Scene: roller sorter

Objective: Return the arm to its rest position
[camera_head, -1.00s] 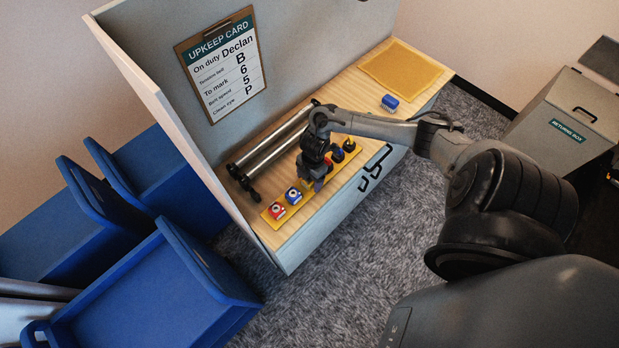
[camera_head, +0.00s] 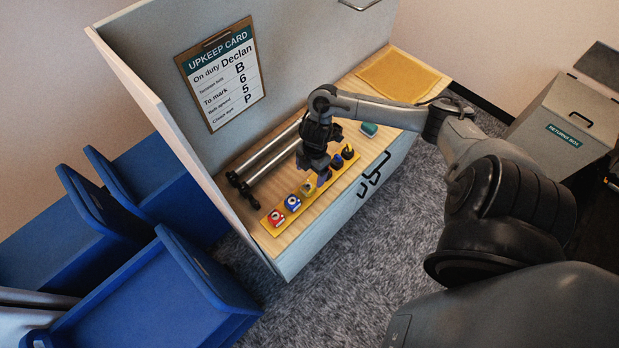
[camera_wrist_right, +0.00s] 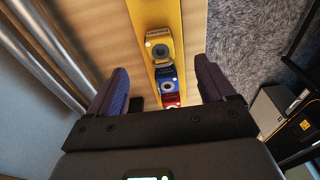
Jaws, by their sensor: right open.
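My right arm reaches in from the right over the wooden bench (camera_head: 410,57). My right gripper (camera_head: 318,176) points down above the yellow strip (camera_head: 275,222), open. In the right wrist view the jaws (camera_wrist_right: 165,88) stand apart with nothing gripped. Beyond and between them lie a yellow piece (camera_wrist_right: 158,48), a blue piece (camera_wrist_right: 166,79) and a red piece (camera_wrist_right: 170,100) in a row on the strip. The head view also shows the red piece (camera_head: 276,217), blue piece (camera_head: 292,203) and yellow piece (camera_head: 307,188). My left gripper is not in view.
Metal rollers (camera_head: 270,157) lie behind the strip. A teal-topped block (camera_head: 369,129) sits near my forearm. An upkeep card (camera_head: 220,75) hangs on the back panel. Blue bins (camera_head: 150,290) stand left, a returning box (camera_head: 565,120) right. Carpet in front is clear.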

